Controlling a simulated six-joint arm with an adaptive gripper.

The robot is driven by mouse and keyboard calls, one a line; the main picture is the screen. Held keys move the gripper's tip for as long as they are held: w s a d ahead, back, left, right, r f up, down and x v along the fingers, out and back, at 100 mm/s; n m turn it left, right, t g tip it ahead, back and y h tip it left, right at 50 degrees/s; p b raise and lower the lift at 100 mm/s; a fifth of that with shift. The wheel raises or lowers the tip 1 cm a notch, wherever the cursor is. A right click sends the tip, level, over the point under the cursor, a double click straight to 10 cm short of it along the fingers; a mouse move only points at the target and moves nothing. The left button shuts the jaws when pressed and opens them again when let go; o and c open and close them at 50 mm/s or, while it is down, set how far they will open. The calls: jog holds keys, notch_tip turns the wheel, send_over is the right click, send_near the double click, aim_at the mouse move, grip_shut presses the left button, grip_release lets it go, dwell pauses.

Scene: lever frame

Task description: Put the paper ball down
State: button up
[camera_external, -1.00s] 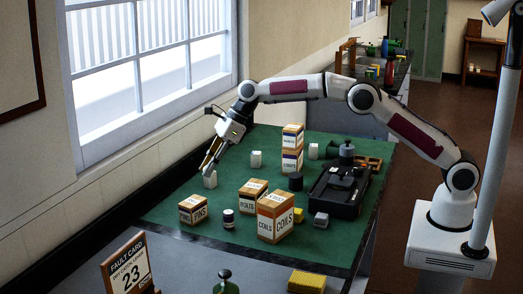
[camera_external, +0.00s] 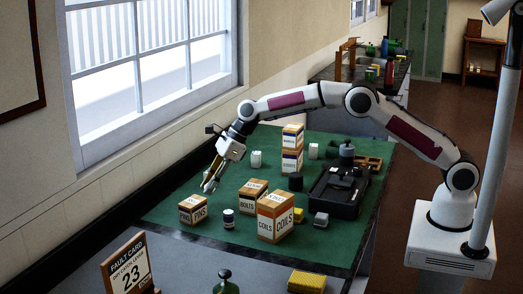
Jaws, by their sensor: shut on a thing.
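My gripper (camera_external: 213,177) hangs over the left part of the green mat, pointing down and tilted. It is shut on a small whitish thing, which I take to be the paper ball (camera_external: 210,187), at its fingertips. The ball is small and partly hidden by the fingers. It shows close above or on the green mat (camera_external: 190,228), behind the PINS box; I cannot tell whether it touches the mat.
A PINS box (camera_external: 193,210), a small dark jar (camera_external: 228,218), a BOLTS box (camera_external: 252,195) and a COILS box (camera_external: 275,217) stand in front. A black tray device (camera_external: 338,190) is at the right.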

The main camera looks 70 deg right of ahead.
jog(key=shift+f, duration=0.1)
jog(key=shift+f, duration=1.8)
jog(key=shift+f, duration=0.15)
jog(key=o, duration=0.7)
jog(key=shift+v, duration=6.1)
jog(key=shift+w+r, duration=0.1)
jog(key=shift+r, duration=0.1)
